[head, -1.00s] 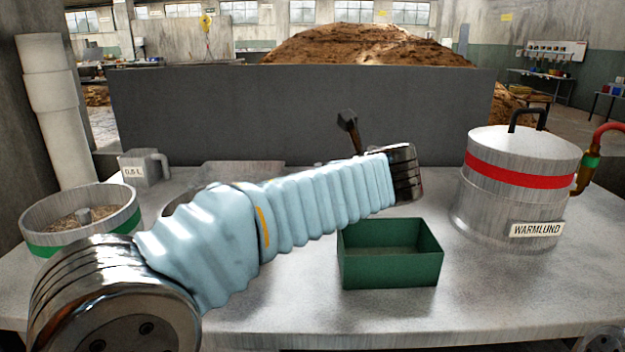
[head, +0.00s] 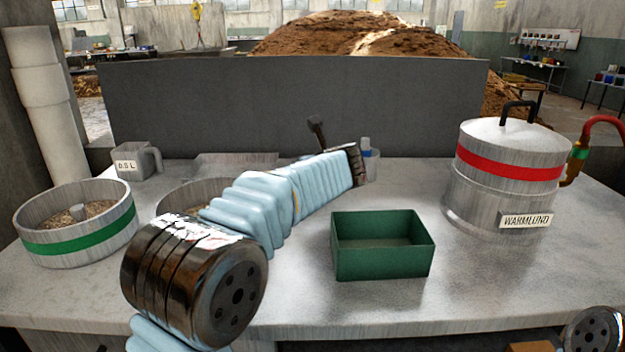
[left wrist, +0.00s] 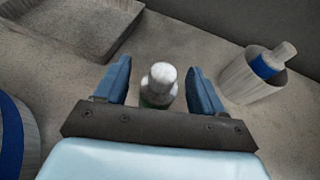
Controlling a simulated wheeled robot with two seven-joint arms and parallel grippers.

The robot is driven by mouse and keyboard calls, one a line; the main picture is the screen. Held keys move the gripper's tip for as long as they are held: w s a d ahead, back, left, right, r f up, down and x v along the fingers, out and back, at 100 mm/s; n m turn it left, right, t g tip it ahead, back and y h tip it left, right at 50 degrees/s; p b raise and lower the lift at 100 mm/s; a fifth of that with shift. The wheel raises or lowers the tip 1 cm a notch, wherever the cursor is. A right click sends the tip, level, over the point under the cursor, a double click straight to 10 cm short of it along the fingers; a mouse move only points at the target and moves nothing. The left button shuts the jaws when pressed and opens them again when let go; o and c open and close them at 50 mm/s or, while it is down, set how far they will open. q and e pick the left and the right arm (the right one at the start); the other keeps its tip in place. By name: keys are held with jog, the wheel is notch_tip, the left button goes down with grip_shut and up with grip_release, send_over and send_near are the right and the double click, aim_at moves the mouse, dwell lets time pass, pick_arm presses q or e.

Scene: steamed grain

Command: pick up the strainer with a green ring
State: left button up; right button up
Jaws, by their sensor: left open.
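My left gripper (left wrist: 159,65) is open in the left wrist view, its two blue fingers on either side of a small upright piece with a rounded white top (left wrist: 162,76). A little green shows low on this piece, which fits the green-ringed strainer; its lower part is hidden by the gripper. My right gripper is not in view.
A metal cup (left wrist: 243,92) holding a blue-ringed piece (left wrist: 268,64) stands close right of the gripper. A green box (head: 382,262) is in front. A green-banded pot with grain (head: 78,238) is left, a red-banded vessel (head: 505,185) right. A grey panel (head: 280,110) closes the back.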

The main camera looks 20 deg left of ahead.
pick_arm(q)
jog(key=shift+c, duration=0.5)
jog(key=c, duration=1)
jog(key=shift+c, duration=0.2)
jog(key=shift+r, duration=0.5)
notch_tip(320, 180, up, 3)
jog(key=shift+f+p, duration=0.1)
jog(key=shift+p, duration=0.4)
jog(key=s+d+r, duration=0.9)
jog(key=s, duration=0.1)
jog(key=shift+s+d+r, duration=0.15)
jog(key=shift+d, duration=0.2)
